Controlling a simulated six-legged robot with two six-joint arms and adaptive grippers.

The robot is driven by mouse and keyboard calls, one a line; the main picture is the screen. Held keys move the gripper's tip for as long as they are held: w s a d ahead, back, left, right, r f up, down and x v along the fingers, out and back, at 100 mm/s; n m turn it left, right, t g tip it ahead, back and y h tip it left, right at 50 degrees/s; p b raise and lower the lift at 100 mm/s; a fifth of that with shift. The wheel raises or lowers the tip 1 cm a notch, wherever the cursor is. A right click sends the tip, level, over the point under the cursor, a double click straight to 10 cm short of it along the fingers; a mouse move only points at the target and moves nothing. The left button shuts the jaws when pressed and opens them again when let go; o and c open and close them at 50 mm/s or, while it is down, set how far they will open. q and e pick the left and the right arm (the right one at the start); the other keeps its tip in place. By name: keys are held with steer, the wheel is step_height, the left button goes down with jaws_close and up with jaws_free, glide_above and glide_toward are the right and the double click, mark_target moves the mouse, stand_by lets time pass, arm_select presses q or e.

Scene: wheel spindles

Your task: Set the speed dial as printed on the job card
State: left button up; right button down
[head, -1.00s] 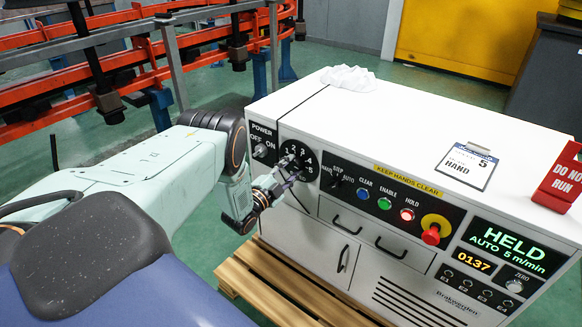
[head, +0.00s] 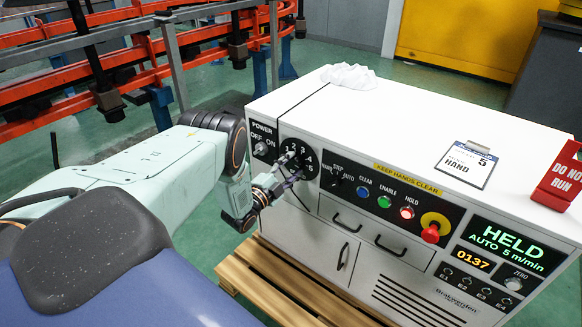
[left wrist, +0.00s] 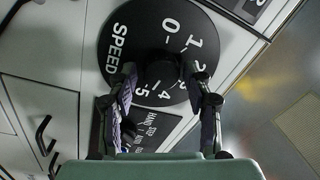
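The speed dial (left wrist: 160,65) is a black knob on a round black plate marked SPEED, with white numbers 0 to 5. It sits at the left of the white cabinet's front, also in the head view (head: 299,158). My left gripper (left wrist: 160,68) has its two fingers at opposite sides of the knob. Whether they press on it I cannot tell, and the knob's pointer is hidden. The job card (head: 467,165) lies on the cabinet top; a 5 and HAND are legible. The display (head: 507,245) reads HELD, AUTO 5 m/min. My right gripper is not in view.
Beside the dial are a POWER switch (head: 261,148) and a HAND/STEP/AUTO selector (head: 335,180). Buttons and a red emergency stop (head: 431,234) follow to the right. A red DO NOT RUN sign (head: 561,178) and a white cloth (head: 348,77) are on top.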

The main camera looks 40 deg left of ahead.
arm_select(q)
steer(key=shift+o, duration=0.7)
steer(key=shift+s, duration=0.1)
steer(key=s, duration=1.1)
steer(key=shift+s+f, duration=0.4)
steer(key=shift+f, duration=0.05)
steer(key=shift+d, duration=0.1)
